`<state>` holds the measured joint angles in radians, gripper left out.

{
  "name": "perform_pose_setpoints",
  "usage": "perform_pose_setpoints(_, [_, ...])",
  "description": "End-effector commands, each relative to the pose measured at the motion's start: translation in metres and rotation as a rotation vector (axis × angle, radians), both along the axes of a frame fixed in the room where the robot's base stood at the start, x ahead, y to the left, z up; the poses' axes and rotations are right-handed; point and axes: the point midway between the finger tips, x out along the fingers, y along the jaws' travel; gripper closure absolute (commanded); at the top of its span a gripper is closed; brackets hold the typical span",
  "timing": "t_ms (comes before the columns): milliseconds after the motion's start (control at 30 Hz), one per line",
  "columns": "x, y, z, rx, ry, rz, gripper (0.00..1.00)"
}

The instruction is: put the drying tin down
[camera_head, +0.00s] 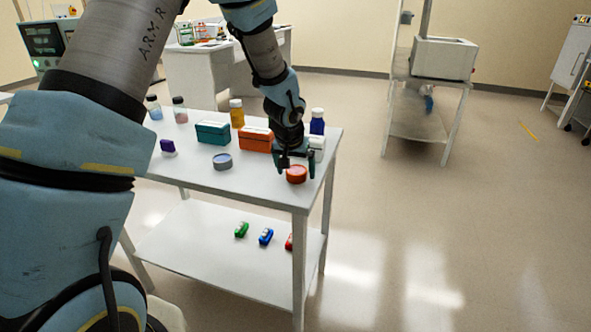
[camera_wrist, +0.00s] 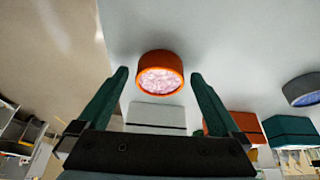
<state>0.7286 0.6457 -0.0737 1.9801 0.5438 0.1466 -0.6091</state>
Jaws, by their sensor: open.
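A round orange tin (camera_head: 296,175), which I take as the drying tin, sits upright on the white table near its front right corner. In the wrist view the tin (camera_wrist: 160,72) shows an orange rim and pinkish, grainy contents. My gripper (camera_head: 297,169) is open and points down over the tin. In the wrist view its two dark green fingers stand on either side of the tin with a gap at each side. The tin appears to rest on the tabletop. A second round tin, grey-blue (camera_head: 222,161), stands to the left.
An orange box (camera_head: 256,139), a teal box (camera_head: 212,133), a white box (camera_wrist: 155,116) and several bottles stand behind on the table (camera_head: 190,172). A purple-topped item (camera_head: 168,147) is at left. Small coloured items lie on the lower shelf (camera_head: 200,265).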

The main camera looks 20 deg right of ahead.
Motion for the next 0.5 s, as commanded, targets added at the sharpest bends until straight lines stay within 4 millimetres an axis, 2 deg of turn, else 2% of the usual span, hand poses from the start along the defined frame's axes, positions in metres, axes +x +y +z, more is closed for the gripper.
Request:
perform_pose_setpoints(167, [-0.001, 0.001, 0.010, -0.003, -0.001, 0.001, 0.00])
perform_pose_setpoints(267, [-0.005, 0.006, 0.024, -0.003, -0.002, 0.002, 0.00])
perform_pose_setpoints(500, [-0.020, 0.018, 0.071, -0.004, -0.003, 0.003, 0.00])
